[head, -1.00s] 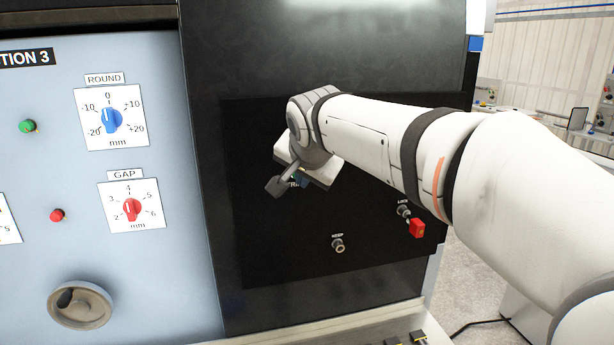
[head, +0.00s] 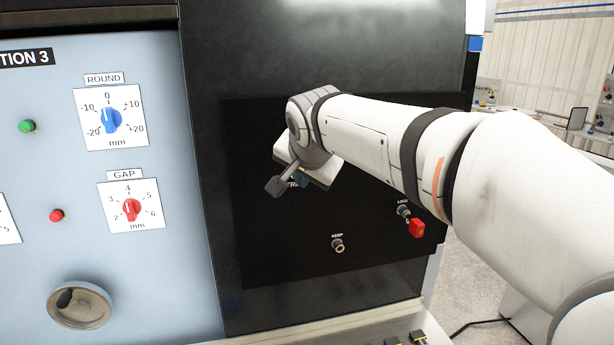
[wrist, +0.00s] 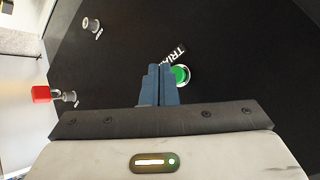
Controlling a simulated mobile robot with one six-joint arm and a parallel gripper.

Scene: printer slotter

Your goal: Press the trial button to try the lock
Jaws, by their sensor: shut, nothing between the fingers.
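The green trial button (wrist: 181,75) sits on a black panel in the wrist view, beside a label reading "TRI", the rest of which is covered. My gripper (wrist: 160,68) has its two blue fingers together, with nothing between them. In the wrist view the fingertips overlap the label just left of the button; I cannot tell whether they touch the panel. In the head view my wrist hides the button. The lock (head: 404,211) is a key switch with a red tag (head: 417,228), lower right on the panel; it also shows in the wrist view (wrist: 70,96).
A KEEP switch (head: 338,246) sits low on the panel (head: 285,250). To the left, a light blue panel carries a ROUND dial (head: 110,119), a GAP dial (head: 132,209) and a handwheel (head: 80,305). A ledge (head: 350,325) runs along the bottom.

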